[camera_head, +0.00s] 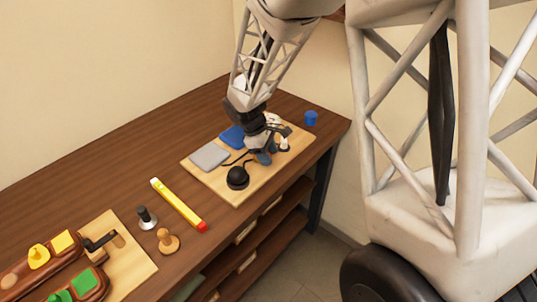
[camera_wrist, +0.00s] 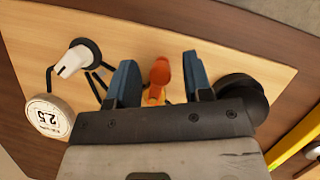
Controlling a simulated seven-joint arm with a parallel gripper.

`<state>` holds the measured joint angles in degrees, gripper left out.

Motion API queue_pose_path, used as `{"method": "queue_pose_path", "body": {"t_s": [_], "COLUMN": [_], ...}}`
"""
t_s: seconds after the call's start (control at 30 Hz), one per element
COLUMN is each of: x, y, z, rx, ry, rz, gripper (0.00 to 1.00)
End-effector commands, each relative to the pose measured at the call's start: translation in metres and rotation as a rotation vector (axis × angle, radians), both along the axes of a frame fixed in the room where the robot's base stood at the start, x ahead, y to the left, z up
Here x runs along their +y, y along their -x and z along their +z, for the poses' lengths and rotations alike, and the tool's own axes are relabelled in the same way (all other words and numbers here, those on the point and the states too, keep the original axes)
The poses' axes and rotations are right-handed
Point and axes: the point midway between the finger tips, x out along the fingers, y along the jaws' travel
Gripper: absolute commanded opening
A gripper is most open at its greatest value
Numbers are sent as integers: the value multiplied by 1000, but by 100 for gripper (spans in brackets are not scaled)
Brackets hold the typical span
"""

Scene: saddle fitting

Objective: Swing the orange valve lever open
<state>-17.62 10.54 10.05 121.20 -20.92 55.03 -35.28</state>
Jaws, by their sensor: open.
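The orange lever (camera_wrist: 160,74) shows in the wrist view, with a yellow-orange part just below it. It stands between the two blue fingers of my gripper (camera_wrist: 159,62), with a visible gap on each side. My gripper is open, and its body hides the lower part of the valve. In the head view my gripper (camera_head: 263,153) is low over the wooden board (camera_head: 215,182); the lever is hidden there behind it.
A black dome (camera_head: 237,177) sits beside my gripper, close to the right finger in the wrist view (camera_wrist: 241,96). A white knob on a black base (camera_wrist: 75,58) and a round disc marked 2.5 (camera_wrist: 50,116) lie left. A yellow bar (camera_head: 180,205) lies on the table.

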Motion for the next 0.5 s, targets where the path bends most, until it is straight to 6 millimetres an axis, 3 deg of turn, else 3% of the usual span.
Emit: {"method": "queue_pose_path", "body": {"t_s": [0.37, 0.5], "x": [-1, -1], "y": [1, 1], "z": [-4, -3], "rx": [0, 0], "ry": [0, 0], "rz": [0, 0], "gripper": [46, 26]}}
